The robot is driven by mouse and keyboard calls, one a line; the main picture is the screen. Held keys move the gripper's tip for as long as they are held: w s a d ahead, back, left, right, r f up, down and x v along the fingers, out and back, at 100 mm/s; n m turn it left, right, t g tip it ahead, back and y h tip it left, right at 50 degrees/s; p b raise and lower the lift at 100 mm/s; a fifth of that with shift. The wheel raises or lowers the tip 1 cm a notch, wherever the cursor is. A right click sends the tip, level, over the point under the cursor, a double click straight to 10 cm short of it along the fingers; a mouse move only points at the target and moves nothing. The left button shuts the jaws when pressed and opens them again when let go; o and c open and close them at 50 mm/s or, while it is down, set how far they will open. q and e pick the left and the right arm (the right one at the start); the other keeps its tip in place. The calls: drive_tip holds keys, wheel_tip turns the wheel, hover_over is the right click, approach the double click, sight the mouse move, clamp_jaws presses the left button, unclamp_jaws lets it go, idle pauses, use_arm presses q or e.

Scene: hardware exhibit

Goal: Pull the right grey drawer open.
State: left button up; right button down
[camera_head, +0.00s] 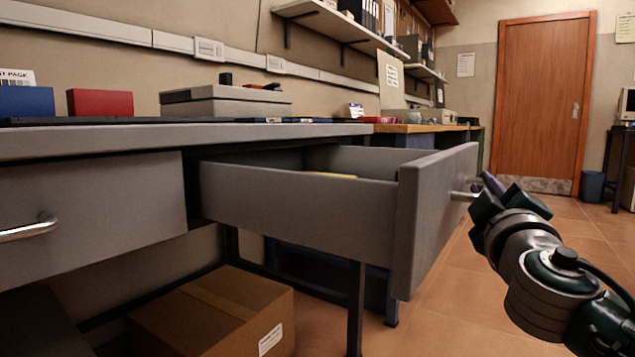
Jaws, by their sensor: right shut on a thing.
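The right grey drawer (300,205) stands well out from under the grey worktop, and its inside shows from above. Its front panel (430,220) faces right. A metal handle (461,196) sticks out from that panel. My right gripper (482,192) is at the handle and shut on it; the fingertips are partly hidden behind the dark gripper body. Something yellow (332,175) shows inside the drawer, mostly hidden by the drawer side. My left gripper is not in view.
A left grey drawer (90,215) with a metal handle is closed under the worktop (150,138). A cardboard box (215,315) sits on the floor below. Red and blue boxes and a grey case stand on the worktop. Tiled floor is free at right, toward a wooden door (543,100).

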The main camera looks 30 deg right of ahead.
drive_tip(key=c, duration=0.9)
unclamp_jaws()
drive_tip(key=shift+v, duration=5)
